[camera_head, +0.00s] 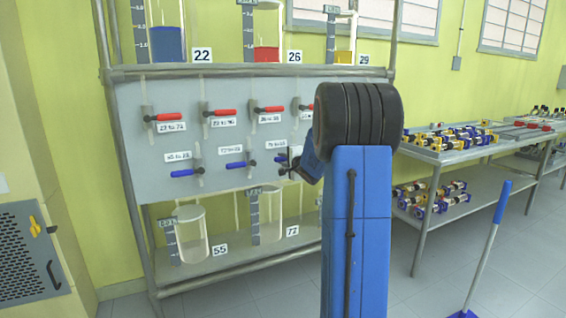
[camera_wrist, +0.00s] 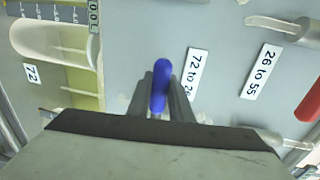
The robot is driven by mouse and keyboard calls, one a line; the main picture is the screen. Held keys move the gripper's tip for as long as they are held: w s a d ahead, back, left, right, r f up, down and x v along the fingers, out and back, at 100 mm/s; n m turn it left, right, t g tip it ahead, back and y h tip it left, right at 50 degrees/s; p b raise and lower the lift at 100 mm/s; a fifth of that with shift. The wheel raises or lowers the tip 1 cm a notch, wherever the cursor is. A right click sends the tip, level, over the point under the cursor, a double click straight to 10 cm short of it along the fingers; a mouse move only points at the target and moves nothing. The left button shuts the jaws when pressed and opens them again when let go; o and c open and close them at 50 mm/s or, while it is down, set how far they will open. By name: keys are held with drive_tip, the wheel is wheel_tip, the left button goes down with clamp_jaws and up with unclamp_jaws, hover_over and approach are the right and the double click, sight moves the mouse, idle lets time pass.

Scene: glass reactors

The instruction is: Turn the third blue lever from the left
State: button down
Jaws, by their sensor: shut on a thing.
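A row of blue levers sits low on the grey panel (camera_head: 140,150). The first blue lever (camera_head: 185,173) and the second blue lever (camera_head: 237,165) point left. The lever's pivot is hidden.
Red levers (camera_head: 222,112) run above the blue ones; one also shows in the wrist view (camera_wrist: 309,103). Glass vessels stand on the shelf below (camera_head: 192,235) and above (camera_head: 266,40). A side table (camera_head: 430,153) with parts is at right. A blue-handled pole (camera_head: 487,250) stands on open floor.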

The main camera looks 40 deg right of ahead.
idle(0.4)
drive_tip(key=c, duration=1.6)
unclamp_jaws()
drive_tip(key=shift+r, duration=0.1)
drive_tip(key=shift+s, duration=0.1)
drive_tip(key=v, duration=1.7)
drive_tip(key=shift+s+r, duration=0.1)
drive_tip(key=shift+s, duration=0.05)
